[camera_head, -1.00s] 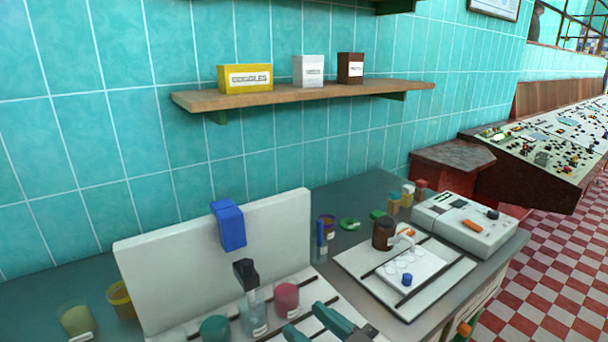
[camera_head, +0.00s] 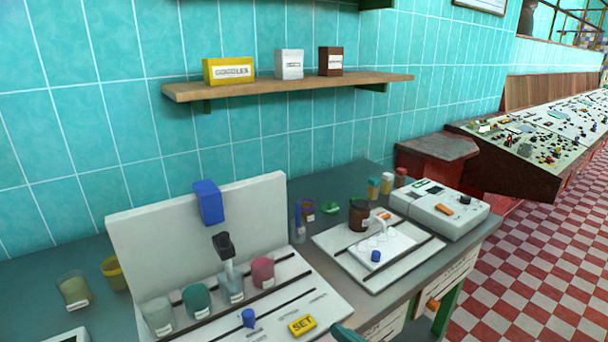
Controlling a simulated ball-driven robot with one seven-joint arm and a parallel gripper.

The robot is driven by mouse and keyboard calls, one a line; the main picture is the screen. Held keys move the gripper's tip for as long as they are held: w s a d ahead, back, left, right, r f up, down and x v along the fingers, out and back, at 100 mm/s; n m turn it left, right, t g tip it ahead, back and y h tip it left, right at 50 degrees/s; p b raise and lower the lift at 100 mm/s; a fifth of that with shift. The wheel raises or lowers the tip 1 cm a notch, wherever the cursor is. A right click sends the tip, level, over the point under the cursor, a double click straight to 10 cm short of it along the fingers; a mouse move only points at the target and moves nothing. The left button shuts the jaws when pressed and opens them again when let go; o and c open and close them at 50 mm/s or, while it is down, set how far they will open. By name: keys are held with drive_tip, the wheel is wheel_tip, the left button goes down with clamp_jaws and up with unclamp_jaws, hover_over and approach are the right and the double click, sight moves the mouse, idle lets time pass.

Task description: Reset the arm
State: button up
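Only a small teal piece of my arm or gripper (camera_head: 347,333) shows at the bottom edge of the head view, right of the yellow SET block. Its fingertips are cut off or hidden, so I cannot tell whether it is open or shut, or whether it holds anything. The piece appears low over the front edge of the counter.
A white stand (camera_head: 130,240) holds several jars and a yellow SET block (camera_head: 302,325). To its right are a white tray (camera_head: 330,240) with a brown jar (camera_head: 359,215) and a white device (camera_head: 438,208). A shelf (camera_head: 300,86) spans the wall above. Checkered floor lies right.

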drive_tip(key=s+d+f+m+g+h, duration=0.3)
drive_tip(key=s+d+f+g+h, duration=0.1)
drive_tip(key=s+d+f, duration=0.5)
drive_tip(key=s+d+f+m+g+h, duration=0.35)
drive_tip(key=s+d+f, duration=0.45)
drive_tip(key=f, duration=0.4)
drive_tip(key=s+d+f+m+g+h, duration=0.1)
drive_tip(key=s+d+f+g+h, duration=0.1)
drive_tip(key=s+d, duration=0.4)
drive_tip(key=s+g+h, duration=0.1)
drive_tip(key=s, duration=0.2)
drive_tip(key=shift+f+g, duration=0.2)
drive_tip(key=shift+g, duration=0.15)
